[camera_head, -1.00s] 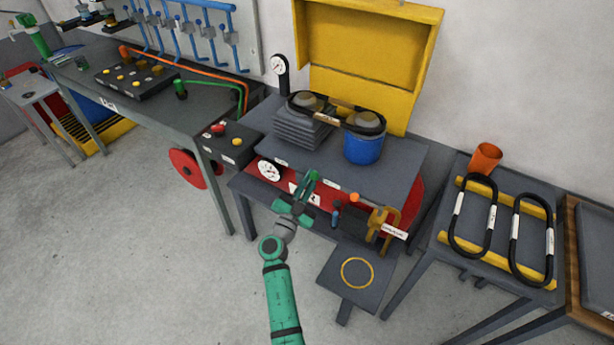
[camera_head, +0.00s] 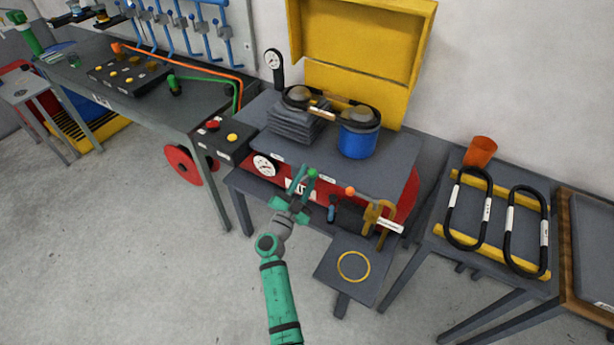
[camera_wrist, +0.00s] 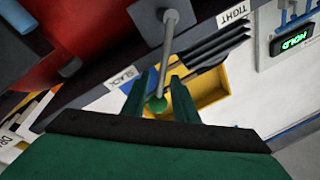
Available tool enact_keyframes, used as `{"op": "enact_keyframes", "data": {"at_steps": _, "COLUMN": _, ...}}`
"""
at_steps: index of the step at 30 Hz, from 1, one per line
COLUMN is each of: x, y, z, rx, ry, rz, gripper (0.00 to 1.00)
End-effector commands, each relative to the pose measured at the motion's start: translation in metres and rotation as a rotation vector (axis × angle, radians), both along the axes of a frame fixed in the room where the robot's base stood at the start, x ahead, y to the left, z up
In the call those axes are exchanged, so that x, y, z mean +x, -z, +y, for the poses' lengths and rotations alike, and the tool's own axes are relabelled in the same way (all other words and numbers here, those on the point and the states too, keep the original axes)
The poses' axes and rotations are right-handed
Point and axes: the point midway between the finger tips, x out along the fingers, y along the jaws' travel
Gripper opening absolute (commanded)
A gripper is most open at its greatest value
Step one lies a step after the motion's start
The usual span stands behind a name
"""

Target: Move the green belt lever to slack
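The belt lever is a grey rod (camera_wrist: 168,50) with a round green knob (camera_wrist: 157,104) at its end. In the wrist view the knob lies between my gripper's (camera_wrist: 160,85) two green fingers, with the fingers apart. A SLACK label (camera_wrist: 128,73) is on the left of the rod and a TIGHT label (camera_wrist: 233,12) on the upper right. In the head view my gripper (camera_head: 304,184) is at the machine's front edge with fingers spread, and the green knob (camera_head: 312,173) shows at its fingertips. Whether a finger touches the knob is unclear.
An orange-knobbed lever (camera_head: 350,190) and a yellow clamp-like part (camera_head: 377,215) stand right of my gripper. A blue pot (camera_head: 358,140) and a dark stack (camera_head: 294,123) sit on the machine top. A grey plate with a yellow ring (camera_head: 353,266) is below right. Floor to the left is clear.

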Motion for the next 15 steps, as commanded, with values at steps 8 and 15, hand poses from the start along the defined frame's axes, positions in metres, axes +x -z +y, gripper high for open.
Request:
{"op": "enact_keyframes", "data": {"at_steps": 8, "x": -0.006, "y": 0.001, "z": 0.002, "rx": 0.000, "ry": 0.001, "rz": -0.002, "gripper": 0.27}}
{"op": "enact_keyframes", "data": {"at_steps": 15, "x": -0.040, "y": 0.010, "z": 0.018, "rx": -0.001, "ry": 0.000, "rz": 0.000, "gripper": 0.27}}
